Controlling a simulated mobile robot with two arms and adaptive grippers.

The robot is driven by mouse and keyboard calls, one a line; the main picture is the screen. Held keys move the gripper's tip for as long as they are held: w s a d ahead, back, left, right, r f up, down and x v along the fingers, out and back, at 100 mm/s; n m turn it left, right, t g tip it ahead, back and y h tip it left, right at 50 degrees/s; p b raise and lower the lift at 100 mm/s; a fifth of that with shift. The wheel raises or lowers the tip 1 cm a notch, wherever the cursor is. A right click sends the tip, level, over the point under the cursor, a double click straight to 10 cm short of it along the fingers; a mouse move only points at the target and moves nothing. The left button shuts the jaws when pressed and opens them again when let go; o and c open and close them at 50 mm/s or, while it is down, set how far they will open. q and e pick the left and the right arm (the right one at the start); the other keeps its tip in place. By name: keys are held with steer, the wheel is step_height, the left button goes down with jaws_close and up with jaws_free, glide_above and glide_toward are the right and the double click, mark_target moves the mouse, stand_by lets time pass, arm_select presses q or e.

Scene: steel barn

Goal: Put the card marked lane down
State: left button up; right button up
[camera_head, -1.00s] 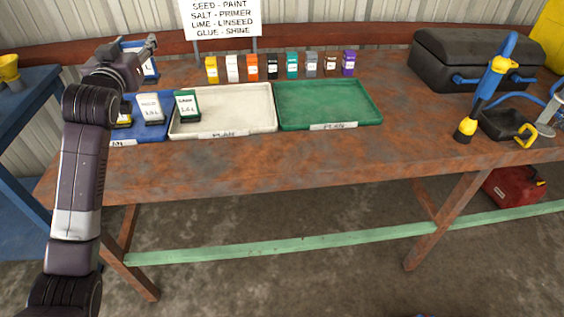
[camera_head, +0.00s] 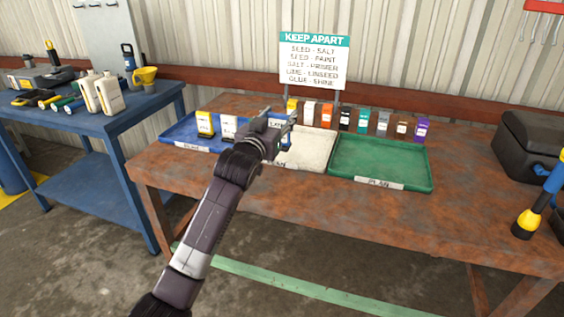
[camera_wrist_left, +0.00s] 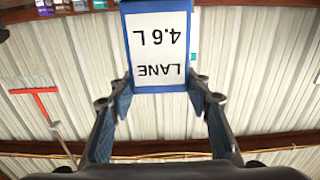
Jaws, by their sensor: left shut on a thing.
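My left gripper (camera_head: 281,119) is shut on the blue-edged card marked LANE (camera_wrist_left: 159,45). The wrist view shows the card upside down between the fingertips, its white face reading LANE 4.6 L. In the head view the gripper is above the left part of the white tray (camera_head: 312,158), near the blue tray (camera_head: 172,137), and mostly hides the card. A yellow card (camera_head: 205,123) and a white card (camera_head: 229,127) stand in the blue tray. My right gripper is out of view.
The green tray (camera_head: 380,163) on the right is empty. A row of small coloured boxes (camera_head: 363,120) stands behind the trays. A KEEP APART sign (camera_head: 315,62) rises behind them. A black case (camera_head: 530,150) is at the right.

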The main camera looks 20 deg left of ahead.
arm_select(q)
step_height(320, 180, down, 13)
steer(key=shift+d+r, duration=0.15)
steer(key=shift+r, duration=0.05)
stand_by(0.3)
steer(key=shift+f, duration=0.15)
steer(key=o, duration=1.5)
steer(key=shift+s, duration=0.2)
steer(key=s, duration=1.1)
steer(key=shift+s+a, duration=0.2)
steer(key=shift+s, duration=0.15)
